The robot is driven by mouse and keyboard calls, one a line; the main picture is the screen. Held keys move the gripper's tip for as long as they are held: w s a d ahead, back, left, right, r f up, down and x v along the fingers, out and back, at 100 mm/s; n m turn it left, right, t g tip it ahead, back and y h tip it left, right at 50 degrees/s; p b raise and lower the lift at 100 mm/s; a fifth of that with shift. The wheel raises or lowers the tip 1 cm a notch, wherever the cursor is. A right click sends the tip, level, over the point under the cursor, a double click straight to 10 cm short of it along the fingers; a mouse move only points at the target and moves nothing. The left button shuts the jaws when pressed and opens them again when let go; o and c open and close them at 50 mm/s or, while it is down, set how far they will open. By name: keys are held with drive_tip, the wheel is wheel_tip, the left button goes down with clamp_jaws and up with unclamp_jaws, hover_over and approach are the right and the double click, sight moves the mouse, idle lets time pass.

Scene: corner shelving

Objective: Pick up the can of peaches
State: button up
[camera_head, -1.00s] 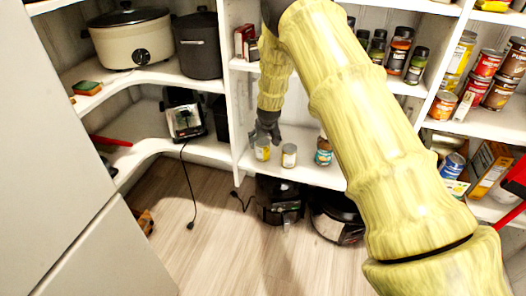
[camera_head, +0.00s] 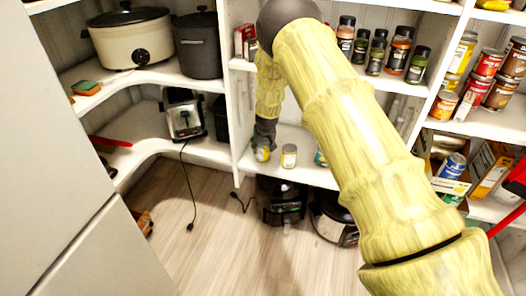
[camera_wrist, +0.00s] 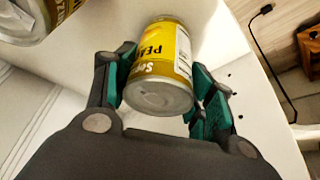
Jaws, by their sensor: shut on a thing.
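The can of peaches (camera_wrist: 161,62), with a yellow and white label reading "PEA", is between my gripper's (camera_wrist: 163,92) fingers in the wrist view. The green pads press on both its sides. Its grey metal end faces the camera. In the head view the can (camera_head: 262,154) is at the left end of the lower white shelf, with my gripper (camera_head: 264,138) closed around it from above. I cannot tell whether it is lifted off the shelf.
A second small can (camera_head: 289,156) stands just to the right on the same shelf, and a blue-labelled can (camera_head: 320,158) is partly hidden by my arm. A white upright panel (camera_head: 233,110) is close on the left. Black appliances (camera_head: 281,203) stand on the floor below.

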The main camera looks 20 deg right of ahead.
drive_tip(key=shift+r, duration=0.1)
drive_tip(key=shift+r, duration=0.65)
wheel_tip(320, 180, up, 2)
drive_tip(key=shift+r+p, duration=0.15)
drive_tip(key=shift+p, duration=0.2)
drive_tip(key=s+a+r+p, duration=0.1)
drive_tip(key=s+a, duration=0.3)
drive_tip(key=s, duration=1.1)
drive_tip(key=m+h+b, duration=0.1)
drive_tip(key=m+h, duration=0.1)
drive_tip(key=m, duration=0.4)
hover_over(261, 152)
drive_tip(key=w+d, duration=0.2)
drive_tip(key=w, duration=0.1)
drive_tip(key=shift+s+a+f+g, duration=0.2)
drive_tip(key=shift+a+f+g, duration=0.05)
drive_tip(key=shift+f+g, duration=0.2)
drive_tip(key=shift+f+b, duration=1.2)
drive_tip(key=shift+f, duration=0.45)
drive_tip(key=shift+f, duration=0.25)
drive_tip(key=o, duration=1.4)
